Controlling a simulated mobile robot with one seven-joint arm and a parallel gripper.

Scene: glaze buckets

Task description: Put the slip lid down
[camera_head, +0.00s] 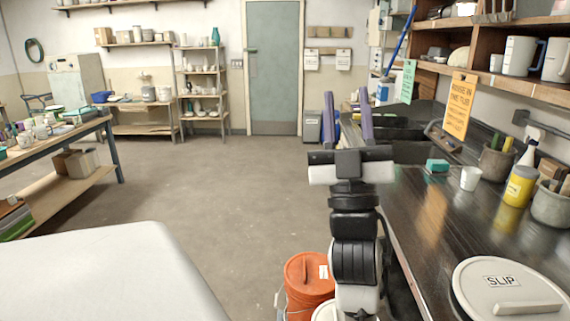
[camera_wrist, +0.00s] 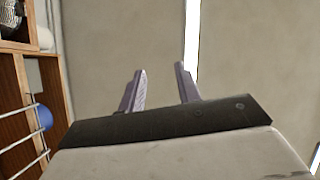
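The slip lid (camera_head: 508,287) is a pale round lid with a bar handle and a label reading SLIP. It lies flat on the dark counter (camera_head: 425,235) at the lower right of the head view, cut off by the frame edge. My gripper (camera_head: 348,96) is raised over the floor left of the counter, well away from the lid. Its two purple-grey fingers are apart with nothing between them. The wrist view also shows the open, empty fingers (camera_wrist: 160,80). The lid is not in the wrist view.
An orange lidded bucket (camera_head: 309,276) stands on the floor beside the counter, next to a partly hidden pale bucket (camera_head: 326,312). A white cup (camera_head: 470,178), a yellow container (camera_head: 519,186) and grey pots stand along the counter's back. The counter's middle is clear.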

